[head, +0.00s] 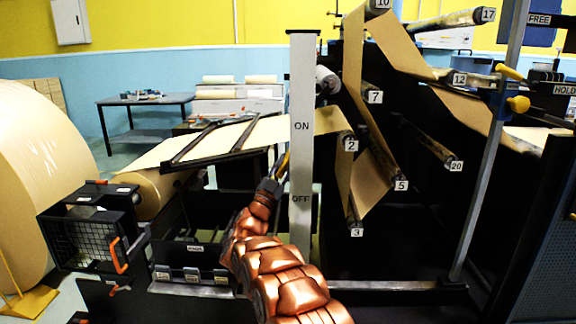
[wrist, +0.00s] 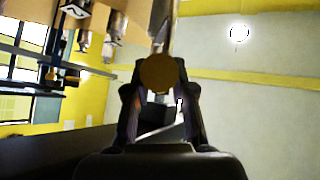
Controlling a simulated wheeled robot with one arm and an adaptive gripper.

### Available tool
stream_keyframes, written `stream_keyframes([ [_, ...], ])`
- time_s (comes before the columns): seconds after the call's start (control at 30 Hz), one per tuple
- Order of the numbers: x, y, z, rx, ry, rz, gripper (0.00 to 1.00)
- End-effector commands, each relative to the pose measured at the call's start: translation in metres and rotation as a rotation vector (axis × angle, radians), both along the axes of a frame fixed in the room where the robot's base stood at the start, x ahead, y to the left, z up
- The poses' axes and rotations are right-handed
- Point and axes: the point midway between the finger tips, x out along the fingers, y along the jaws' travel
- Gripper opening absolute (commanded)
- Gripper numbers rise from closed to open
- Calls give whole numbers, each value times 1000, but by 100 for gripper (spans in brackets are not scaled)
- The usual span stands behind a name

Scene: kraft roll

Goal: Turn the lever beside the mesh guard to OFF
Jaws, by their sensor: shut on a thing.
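A tall pale post marked ON above and OFF below (head: 302,105) stands in the middle of the head view. My gripper (head: 281,166) is at its left edge, at a height between the two words. In the wrist view my gripper (wrist: 158,95) is shut on a round, brownish-yellow end (wrist: 158,73), seemingly the lever's knob. The rest of the lever cannot be made out in the head view, so its exact angle is unclear. The mesh guard (head: 92,240), a black-framed box with an orange handle (head: 119,255), stands at the lower left.
Kraft paper (head: 393,45) runs over numbered rollers right of the post. A grey upright bar (head: 487,180) stands further right. A large paper roll (head: 45,170) fills the left edge. A table (head: 145,101) stands at the back. Black machine frames surround my arm low down.

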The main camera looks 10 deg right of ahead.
Motion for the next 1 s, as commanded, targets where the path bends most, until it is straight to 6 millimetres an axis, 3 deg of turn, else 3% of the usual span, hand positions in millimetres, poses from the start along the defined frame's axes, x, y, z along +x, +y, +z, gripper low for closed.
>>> stream_keyframes([
  [0.1,0,0,-3,-1,5,-1,0],
  [0.13,0,0,-3,-1,5,-1,27],
  [0.37,0,-2,-2,0,3,-3,50],
  [0.77,-3,4,-5,0,3,1,50],
  [1.0,-25,24,-25,0,3,3,50],
])
